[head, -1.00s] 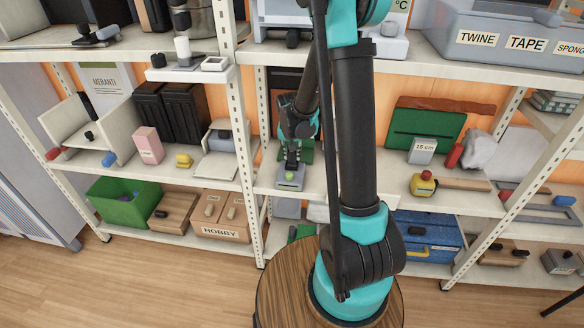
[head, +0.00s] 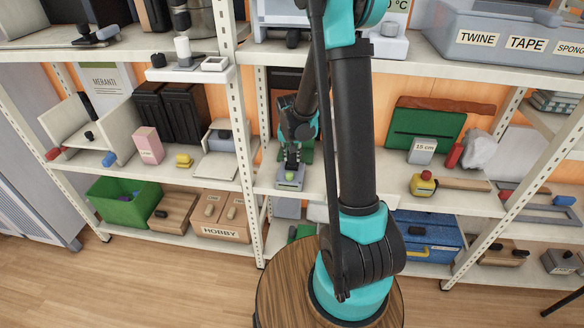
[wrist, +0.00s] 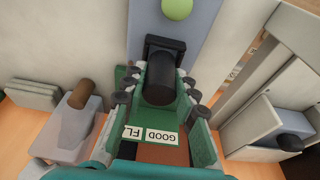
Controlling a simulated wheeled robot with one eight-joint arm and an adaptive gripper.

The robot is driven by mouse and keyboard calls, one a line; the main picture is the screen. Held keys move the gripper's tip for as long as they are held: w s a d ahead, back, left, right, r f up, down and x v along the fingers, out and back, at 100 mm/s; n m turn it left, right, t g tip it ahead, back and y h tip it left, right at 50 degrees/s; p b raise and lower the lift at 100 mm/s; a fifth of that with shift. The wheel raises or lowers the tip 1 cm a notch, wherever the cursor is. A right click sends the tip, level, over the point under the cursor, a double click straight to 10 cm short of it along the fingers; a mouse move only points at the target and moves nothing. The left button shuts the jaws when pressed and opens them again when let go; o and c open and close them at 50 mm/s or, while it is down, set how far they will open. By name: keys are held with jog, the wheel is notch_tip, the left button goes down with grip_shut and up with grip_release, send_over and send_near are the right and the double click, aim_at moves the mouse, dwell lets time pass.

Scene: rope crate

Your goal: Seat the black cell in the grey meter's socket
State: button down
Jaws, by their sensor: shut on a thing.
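The grey meter (head: 290,183) stands on the middle shelf, below my gripper in the head view. In the wrist view its grey body (wrist: 205,22) shows at the top, with a round light-green knob (wrist: 177,8). The black cell (wrist: 160,80) is a short dark cylinder. My gripper (wrist: 157,97) is shut on it, one finger on each side. Its far end is at a black square piece (wrist: 153,44) by the meter, apparently the socket. I cannot tell how far it is in. A green panel (wrist: 127,115) with "GOOD" and "FL" labels shows behind the cell.
In the wrist view, a grey block with a brown cylinder (wrist: 80,94) stands left, and a grey box with a dark knob (wrist: 290,142) lies right. A shelf post (head: 245,150) stands left of my gripper in the head view. Shelf space (head: 325,180) right of the meter is bare.

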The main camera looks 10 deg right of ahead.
jog(key=shift+f, duration=0.5)
dwell(0.5)
jog(key=c, duration=1.1)
grip_release()
jog(key=shift+r, duration=0.1)
jog(key=shift+v, duration=3.6)
jog(key=shift+s, duration=0.15)
jog(key=s+d+n, duration=0.1)
jog(key=s, duration=0.6)
jog(key=s+d+n+t, duration=0.1)
jog(key=s+d, duration=0.1)
jog(key=s, duration=0.6)
jog(key=s+d+n, duration=0.1)
jog(key=s+d, duration=0.1)
jog(key=s, duration=0.5)
jog(key=shift+s+r+n+t+y, duration=0.3)
jog(key=shift+s+r+y, duration=0.1)
